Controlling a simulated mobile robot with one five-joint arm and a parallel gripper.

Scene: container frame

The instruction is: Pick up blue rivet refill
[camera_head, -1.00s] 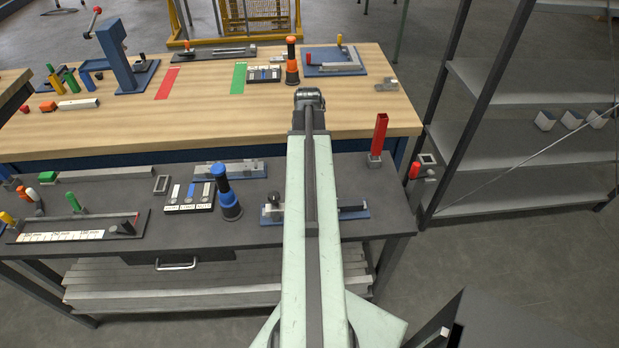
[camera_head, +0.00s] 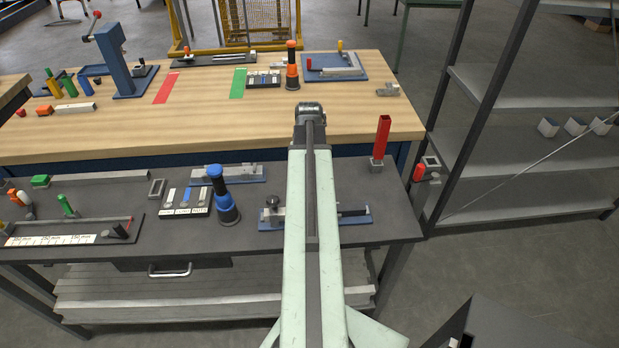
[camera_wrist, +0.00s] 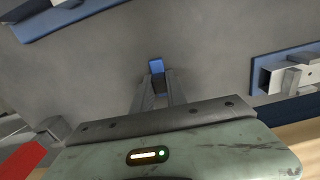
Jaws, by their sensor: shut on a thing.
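A small blue block (camera_wrist: 157,66), which looks like the blue rivet refill, is between my fingertips in the wrist view. My gripper (camera_wrist: 158,80) is shut on it, and the fingers touch its lower part. Grey surface shows behind it, and I cannot tell how high it is above that surface. In the head view the gripper and held block are hidden behind my arm. A blue and black rivet-tool-like object (camera_head: 220,195) stands upright on the dark bench, left of my arm. Beside it is a small labelled tray (camera_head: 185,212) with strips, one of them blue.
A red upright tube (camera_head: 382,138) stands right of my arm. A blue plate with a metal fixture (camera_head: 272,216) lies beside and partly behind the arm. The wooden bench (camera_head: 180,125) is beyond. A metal shelf rack (camera_head: 500,145) is at the right.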

